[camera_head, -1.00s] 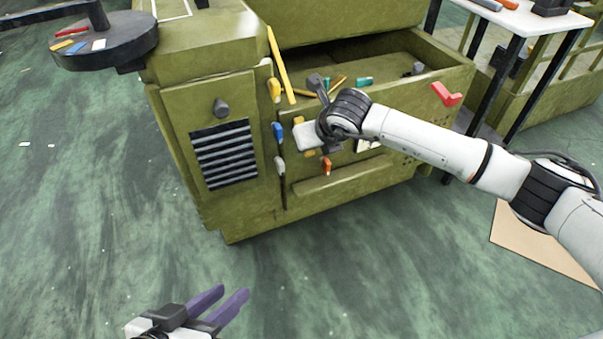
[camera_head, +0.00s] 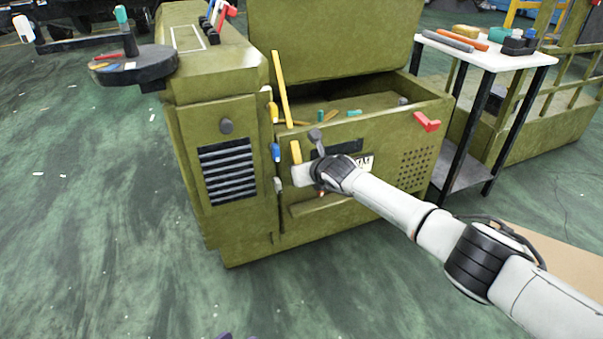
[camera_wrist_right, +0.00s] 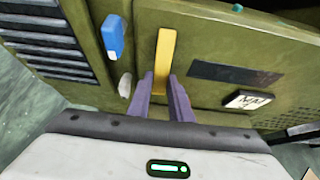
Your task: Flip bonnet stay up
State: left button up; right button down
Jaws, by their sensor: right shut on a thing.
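A short yellow lever (camera_head: 296,152) stands on the olive front panel, and a long thin yellow bar (camera_head: 281,88) rises at the panel's top left corner. I cannot tell for sure which is the bonnet stay. In the right wrist view, the short yellow lever (camera_wrist_right: 165,55) points up, and its lower end is between the purple fingers of my right gripper (camera_wrist_right: 160,84), shut on it. In the head view my right gripper's fingers are hidden at the panel. Only purple tips of my left gripper (camera_head: 226,336) show at the bottom edge.
A blue handle (camera_head: 276,152) and a white one (camera_head: 278,185) are left of the lever. A red handle (camera_head: 427,122) sits at the panel's right. The bonnet (camera_head: 330,38) is raised. A white-topped table (camera_head: 470,55) stands right.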

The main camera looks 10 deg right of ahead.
pick_arm(q)
jog(key=shift+s+a+r, duration=0.1)
jog(key=shift+s, duration=0.35)
pick_arm(e)
jog(key=shift+w, duration=0.1)
jog(key=shift+r, duration=0.1)
jog(key=c, duration=1.6)
grip_release()
